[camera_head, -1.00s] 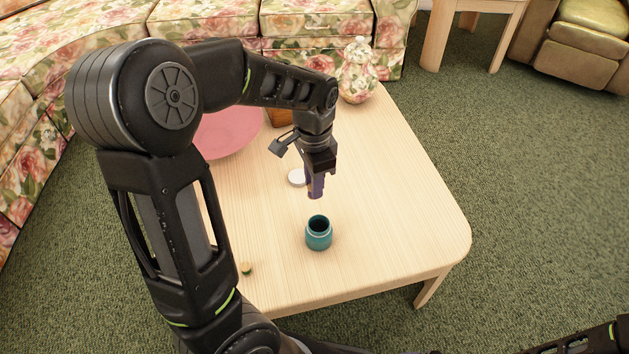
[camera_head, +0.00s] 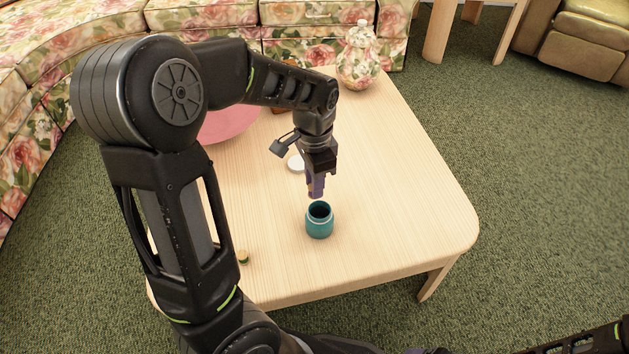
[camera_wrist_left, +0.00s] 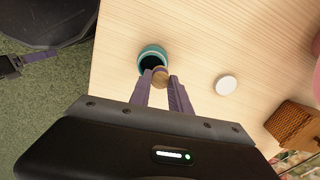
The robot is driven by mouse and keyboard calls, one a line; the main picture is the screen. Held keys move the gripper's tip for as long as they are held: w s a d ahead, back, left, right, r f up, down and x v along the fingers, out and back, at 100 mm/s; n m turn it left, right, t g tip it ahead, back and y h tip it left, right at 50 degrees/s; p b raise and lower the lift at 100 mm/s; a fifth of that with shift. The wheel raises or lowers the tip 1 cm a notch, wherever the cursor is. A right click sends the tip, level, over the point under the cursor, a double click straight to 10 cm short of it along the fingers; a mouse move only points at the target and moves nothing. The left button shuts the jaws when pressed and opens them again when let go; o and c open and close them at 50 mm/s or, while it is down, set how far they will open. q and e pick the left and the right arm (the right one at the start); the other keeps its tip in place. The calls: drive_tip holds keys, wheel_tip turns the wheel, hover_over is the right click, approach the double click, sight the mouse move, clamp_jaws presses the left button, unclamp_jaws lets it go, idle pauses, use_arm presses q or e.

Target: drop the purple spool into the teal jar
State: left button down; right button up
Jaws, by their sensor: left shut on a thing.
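The teal jar (camera_head: 319,224) stands upright and open on the light wooden table, its dark mouth facing up; the left wrist view shows it too (camera_wrist_left: 150,54). My left gripper (camera_head: 316,192), with purple fingers, points down above the table, just behind the jar's mouth in the head view. It is shut on the spool (camera_wrist_left: 160,76), whose round tan end shows between the fingertips; its purple part is hard to tell from the fingers. In the wrist view the spool overlaps the jar's rim, apparently above it. Part of my right gripper (camera_wrist_left: 38,56) shows at the wrist view's left edge.
A white disc (camera_head: 296,163) lies behind the jar. A small tan-topped item (camera_head: 243,257) is near the table's front left. A pink round dish (camera_head: 228,122), a brown woven box (camera_wrist_left: 294,124) and a floral vase (camera_head: 358,62) stand farther back. The table's right side is clear.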

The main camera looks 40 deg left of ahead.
use_arm(q)
drive_tip(key=c, duration=1.1)
unclamp_jaws()
wheel_tip(320, 180, up, 8)
drive_tip(key=p, duration=0.2)
drive_tip(key=shift+p, duration=0.35)
drive_tip(key=shift+f, duration=0.1)
